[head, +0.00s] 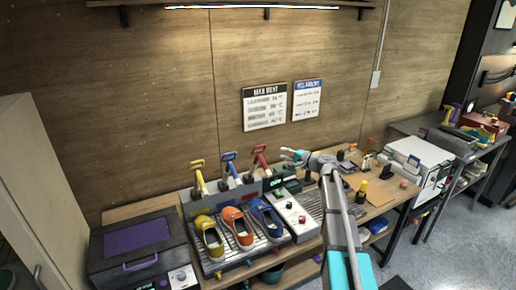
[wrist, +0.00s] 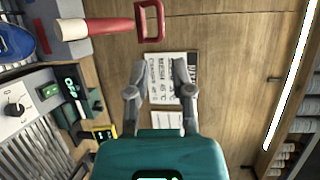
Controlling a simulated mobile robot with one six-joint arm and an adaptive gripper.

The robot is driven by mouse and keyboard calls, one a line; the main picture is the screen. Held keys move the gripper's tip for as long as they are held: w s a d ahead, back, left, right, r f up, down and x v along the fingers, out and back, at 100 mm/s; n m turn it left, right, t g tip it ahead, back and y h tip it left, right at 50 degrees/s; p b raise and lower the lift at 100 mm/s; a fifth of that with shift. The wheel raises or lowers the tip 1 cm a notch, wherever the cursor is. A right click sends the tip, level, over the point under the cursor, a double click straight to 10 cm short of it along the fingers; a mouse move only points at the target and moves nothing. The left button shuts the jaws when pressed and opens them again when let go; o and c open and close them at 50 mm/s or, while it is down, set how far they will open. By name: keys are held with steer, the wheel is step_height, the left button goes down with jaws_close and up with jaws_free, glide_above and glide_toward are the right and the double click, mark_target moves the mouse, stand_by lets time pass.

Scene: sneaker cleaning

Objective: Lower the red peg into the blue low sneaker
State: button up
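The red peg (head: 260,158) stands on the rack at the back of the bench, its loop handle up. In the wrist view the red peg (wrist: 108,27) shows at upper left, with a red loop handle and a pale lower end. The blue low sneaker (head: 268,218) sits on the slatted tray, in front of the red peg, its opening up. A blue edge of it seems to show in the wrist view (wrist: 14,42). My gripper (head: 284,154) is just right of the red handle. Its fingers (wrist: 158,70) are apart, with nothing between them.
A yellow peg (head: 197,176) and a blue peg (head: 231,166) stand left of the red one. A yellow sneaker (head: 208,236) and an orange sneaker (head: 237,226) sit left of the blue one. A control box (head: 290,214) stands right of the tray.

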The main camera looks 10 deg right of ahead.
steer(key=b+x, duration=0.1)
steer(key=x, duration=1.2)
steer(key=shift+w, duration=0.1)
jaws_close()
